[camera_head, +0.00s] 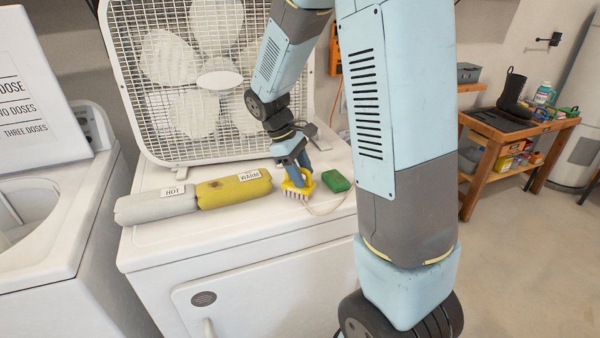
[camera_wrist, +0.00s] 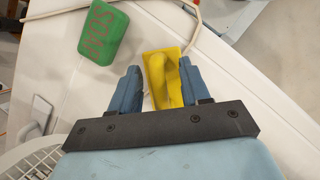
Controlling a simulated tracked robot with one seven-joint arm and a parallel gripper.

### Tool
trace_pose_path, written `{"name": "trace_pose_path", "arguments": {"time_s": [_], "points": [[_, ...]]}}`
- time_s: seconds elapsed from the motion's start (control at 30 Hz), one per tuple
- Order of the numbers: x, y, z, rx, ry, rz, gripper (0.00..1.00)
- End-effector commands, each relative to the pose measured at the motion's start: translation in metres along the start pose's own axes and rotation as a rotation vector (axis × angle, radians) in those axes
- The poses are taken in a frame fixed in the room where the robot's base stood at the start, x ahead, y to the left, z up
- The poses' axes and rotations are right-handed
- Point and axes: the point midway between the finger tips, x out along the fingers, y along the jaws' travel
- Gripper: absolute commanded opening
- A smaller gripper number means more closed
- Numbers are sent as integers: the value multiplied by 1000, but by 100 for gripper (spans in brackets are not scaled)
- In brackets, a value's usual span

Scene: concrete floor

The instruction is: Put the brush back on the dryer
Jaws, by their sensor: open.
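The yellow brush (camera_head: 297,186) is on the white dryer top (camera_head: 245,222), bristles facing the front edge in the head view. In the wrist view the brush (camera_wrist: 160,75) lies between the two blue fingers of my gripper (camera_wrist: 158,88). My gripper (camera_head: 292,165) is above the brush in the head view, fingers apart. A gap shows between the left finger and the brush; the right finger is close to it, and I cannot tell if they touch. The brush's underside contact with the dryer is hard to see.
A green soap block (camera_head: 336,181) lies right of the brush, with a thin cord (camera_head: 325,208) near it. Yellow (camera_head: 232,190) and grey (camera_head: 155,205) rolls lie to the left. A box fan (camera_head: 215,80) stands behind. The dryer's front strip is clear.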

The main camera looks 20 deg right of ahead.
Motion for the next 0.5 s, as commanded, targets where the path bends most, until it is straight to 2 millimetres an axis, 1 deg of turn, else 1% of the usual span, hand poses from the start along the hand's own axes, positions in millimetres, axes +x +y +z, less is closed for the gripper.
{"name": "trace_pose_path", "arguments": {"time_s": [0.13, 0.23, 0.37, 0.5], "points": [[-4, 0, 1, 0, 1, 0, 46], [-13, 1, 0, 0, 2, 1, 46], [-35, 1, 1, 0, 3, 2, 46], [-63, 1, 0, 1, 4, 2, 46]]}}
